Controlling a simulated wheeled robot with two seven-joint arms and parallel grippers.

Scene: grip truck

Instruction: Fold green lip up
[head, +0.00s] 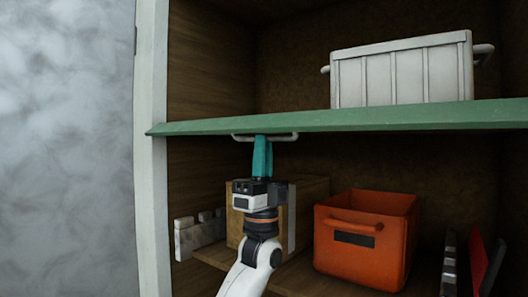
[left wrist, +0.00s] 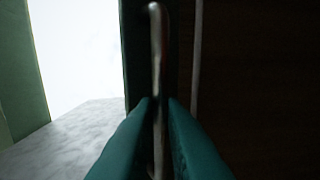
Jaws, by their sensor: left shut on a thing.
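The green lip (head: 330,120) runs across the truck opening as a flat shelf edge, roughly level. A pale metal bar handle (head: 279,137) is under its front edge. My left gripper (head: 262,140) reaches up from below, with teal fingers shut on this handle. In the left wrist view the two teal fingers (left wrist: 160,108) close around the handle bar (left wrist: 158,50), which runs upward in the picture between them. The fingertips partly hide the middle of the handle. My right gripper is in neither view.
A white ribbed crate (head: 403,75) stands on the upper level behind the lip. Below are an orange bin (head: 362,240), a tan box (head: 308,190) and grey blocks (head: 200,234). A red panel (head: 477,262) is at lower right. A white post (head: 152,200) borders the opening's left side.

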